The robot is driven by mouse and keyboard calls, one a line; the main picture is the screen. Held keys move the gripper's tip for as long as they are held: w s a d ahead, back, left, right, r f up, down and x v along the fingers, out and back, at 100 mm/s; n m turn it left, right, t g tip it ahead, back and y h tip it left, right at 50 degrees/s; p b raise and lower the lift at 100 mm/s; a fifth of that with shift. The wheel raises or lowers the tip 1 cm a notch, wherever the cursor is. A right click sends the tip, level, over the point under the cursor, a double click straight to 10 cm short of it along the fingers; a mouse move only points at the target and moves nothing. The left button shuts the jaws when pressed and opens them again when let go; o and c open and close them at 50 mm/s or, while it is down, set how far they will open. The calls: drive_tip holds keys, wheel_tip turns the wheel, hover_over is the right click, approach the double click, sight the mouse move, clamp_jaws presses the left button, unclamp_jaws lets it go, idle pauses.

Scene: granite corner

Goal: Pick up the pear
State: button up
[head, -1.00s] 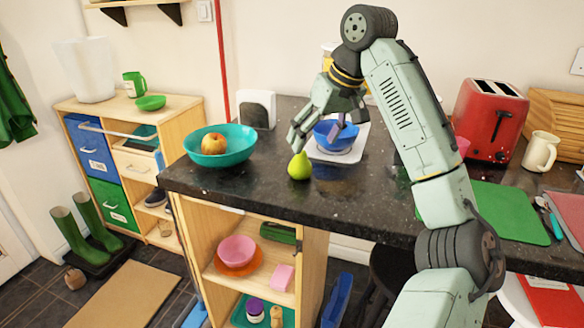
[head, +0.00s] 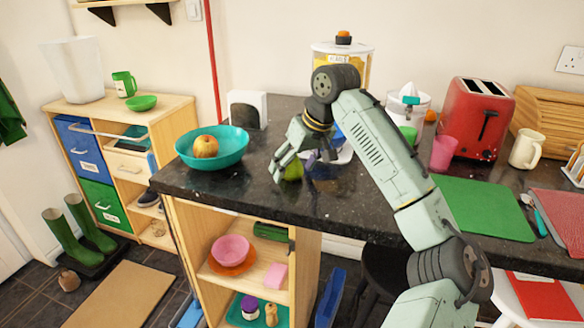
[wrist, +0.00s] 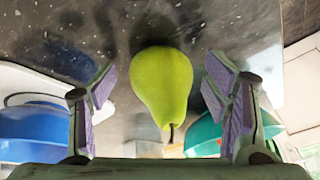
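The green pear (head: 292,172) stands on the dark granite counter near its front left part, partly hidden by my gripper (head: 294,174) in the head view. In the wrist view, the pear (wrist: 160,82) lies in the middle of the picture with its stem end toward the gripper. My open fingers (wrist: 163,88) are spread on either side of it, with a visible gap at the left and right. Neither finger appears to touch the pear.
A blue bowl (wrist: 35,135) on a white base is close on the other side. A red toaster (head: 478,120), pink cup (head: 444,153) and green mat (head: 480,208) are farther right.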

drive_tip(key=c, duration=1.2)
drive_tip(key=shift+r, duration=0.1)
drive_tip(key=shift+r, duration=0.6)
wheel_tip(320, 180, up, 2)
drive_tip(key=shift+r+b, duration=0.1)
drive_tip(key=shift+b, duration=0.5)
drive_tip(key=s+d+r+b, duration=0.1)
drive_tip(key=s+b, duration=0.3)
drive_tip(key=s, duration=1)
drive_tip(key=w+a+r+p, duration=0.6)
drive_tip(key=a+r+p, duration=0.1)
drive_tip(key=p, duration=0.4)
drive_tip(key=shift+w+a+f, duration=0.1)
drive_tip(key=shift+w+a, duration=1.7)
drive_tip(key=shift+w, duration=0.55)
drive_tip(key=shift+w+a+f, duration=0.1)
drive_tip(key=shift+w+a, duration=1.65)
drive_tip(key=shift+w, duration=0.65)
drive_tip(key=shift+w+a+f, duration=0.1)
drive_tip(key=shift+w+a, duration=1.7)
drive_tip(key=shift+w, duration=0.55)
